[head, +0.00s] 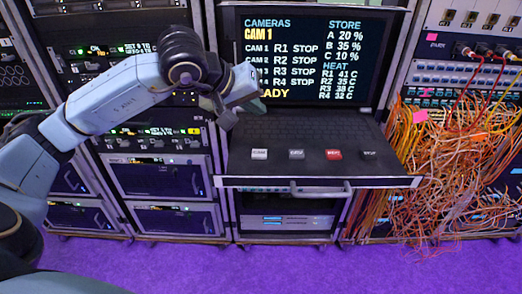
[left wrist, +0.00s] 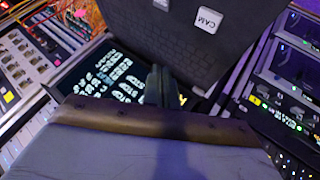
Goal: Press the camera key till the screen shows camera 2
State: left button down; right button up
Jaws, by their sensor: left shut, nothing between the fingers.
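The screen (head: 310,50) is headed CAMERAS and shows CAM 1 in yellow, above a list of CAM 1 to CAM 4, each with STOP. The camera key is the white key (head: 259,154) at the left of the key row on the pull-out drawer. In the left wrist view the key (left wrist: 209,20) reads CAM. My left gripper (head: 226,118) is shut and empty. It hangs above the drawer's back left part, up and to the left of the camera key and apart from it. Its dark fingers also show in the left wrist view (left wrist: 157,88). My right gripper is in neither view.
A grey key (head: 296,154), a red key (head: 333,154) and a dark key (head: 369,154) stand right of the camera key. The drawer (head: 400,181) has a front handle (head: 320,190). Orange cables (head: 410,170) hang thickly at the right.

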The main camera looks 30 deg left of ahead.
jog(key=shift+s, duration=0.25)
